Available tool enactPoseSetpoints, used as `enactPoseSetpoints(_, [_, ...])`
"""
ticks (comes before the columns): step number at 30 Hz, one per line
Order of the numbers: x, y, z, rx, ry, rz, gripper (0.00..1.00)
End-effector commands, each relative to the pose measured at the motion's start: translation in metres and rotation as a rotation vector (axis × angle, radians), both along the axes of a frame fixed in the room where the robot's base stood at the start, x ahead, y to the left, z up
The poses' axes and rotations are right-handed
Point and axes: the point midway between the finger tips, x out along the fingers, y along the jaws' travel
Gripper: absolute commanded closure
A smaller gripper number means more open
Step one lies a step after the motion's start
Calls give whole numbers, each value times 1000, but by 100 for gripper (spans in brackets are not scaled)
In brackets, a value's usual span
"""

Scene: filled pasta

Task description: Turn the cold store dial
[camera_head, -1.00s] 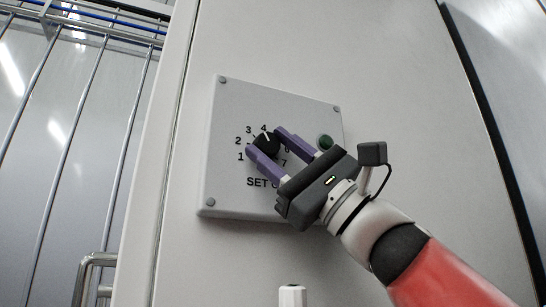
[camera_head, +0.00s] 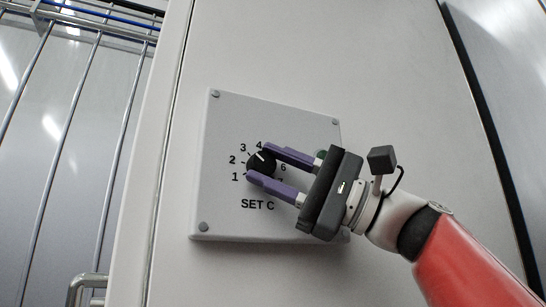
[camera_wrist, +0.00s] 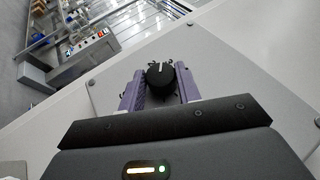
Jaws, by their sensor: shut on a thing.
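The cold store dial is a round black knob (camera_head: 261,163) with a white pointer line, on a pale square control plate (camera_head: 222,215) marked with numbers and "SET C". The pointer aims up and left, between 3 and 4. My gripper (camera_head: 268,166) has its purple fingers shut on the knob, one above and one below it, reaching in from the right. In the wrist view the knob (camera_wrist: 161,75) sits between the fingertips. A green round light (camera_head: 321,154) is mostly hidden behind the upper finger's base. The number 5 is hidden.
The plate is fixed to a pale wall panel (camera_head: 370,60) with bare room around it. A wire rack (camera_head: 62,110) stands at the left, with a metal handle (camera_head: 85,285) low at the left.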

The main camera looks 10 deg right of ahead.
Motion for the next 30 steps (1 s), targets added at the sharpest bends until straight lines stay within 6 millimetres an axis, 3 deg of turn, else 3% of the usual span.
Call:
enactPoseSetpoints(12, [0,-1,2,-188,-57,-1,90])
enactPoseSetpoints(30, [0,-2,4,-269,-80,2,90])
